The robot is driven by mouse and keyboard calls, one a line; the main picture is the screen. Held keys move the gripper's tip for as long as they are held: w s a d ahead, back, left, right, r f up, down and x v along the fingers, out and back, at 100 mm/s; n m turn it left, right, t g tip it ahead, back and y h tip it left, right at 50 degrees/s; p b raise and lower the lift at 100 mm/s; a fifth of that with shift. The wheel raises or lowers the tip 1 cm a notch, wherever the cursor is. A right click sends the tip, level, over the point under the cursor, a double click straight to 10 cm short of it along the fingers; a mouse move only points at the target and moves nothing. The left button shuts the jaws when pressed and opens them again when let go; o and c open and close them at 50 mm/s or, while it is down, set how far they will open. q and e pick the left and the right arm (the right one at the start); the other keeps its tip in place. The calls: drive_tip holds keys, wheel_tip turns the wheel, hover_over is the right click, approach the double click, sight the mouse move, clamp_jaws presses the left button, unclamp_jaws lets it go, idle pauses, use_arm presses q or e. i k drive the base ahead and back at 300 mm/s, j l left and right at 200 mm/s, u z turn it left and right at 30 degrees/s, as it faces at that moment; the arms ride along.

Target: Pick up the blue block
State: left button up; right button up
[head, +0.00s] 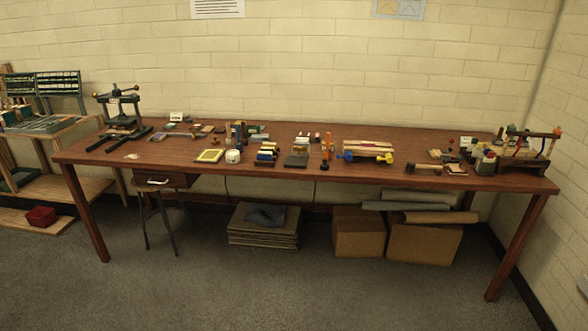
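Neither of my grippers shows in the head view. The long brown table (390,183) stands against the wall, with many small things on it. A small dark blue upright shape (242,131) stands among other small items left of the table's middle. It is too small to tell whether it is a block. A blue round-looking end (348,157) shows on a tool right of the middle, beside yellow parts.
A dark press (118,115) stands at the table's left end and a wooden rack (527,150) at its right end. Cardboard boxes (424,244), a stack of boards (262,234) and a stool (165,221) are below. The floor (270,290) in front is clear.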

sight(262, 156)
drive_tip(key=i+l+u, duration=0.25)
drive_tip(key=i, duration=0.2)
drive_tip(key=i+l, duration=0.1)
drive_tip(key=i, duration=0.2)
drive_tip(key=i+l, duration=0.15)
drive_tip(key=i, duration=0.15)
drive_tip(key=j+u, duration=0.05)
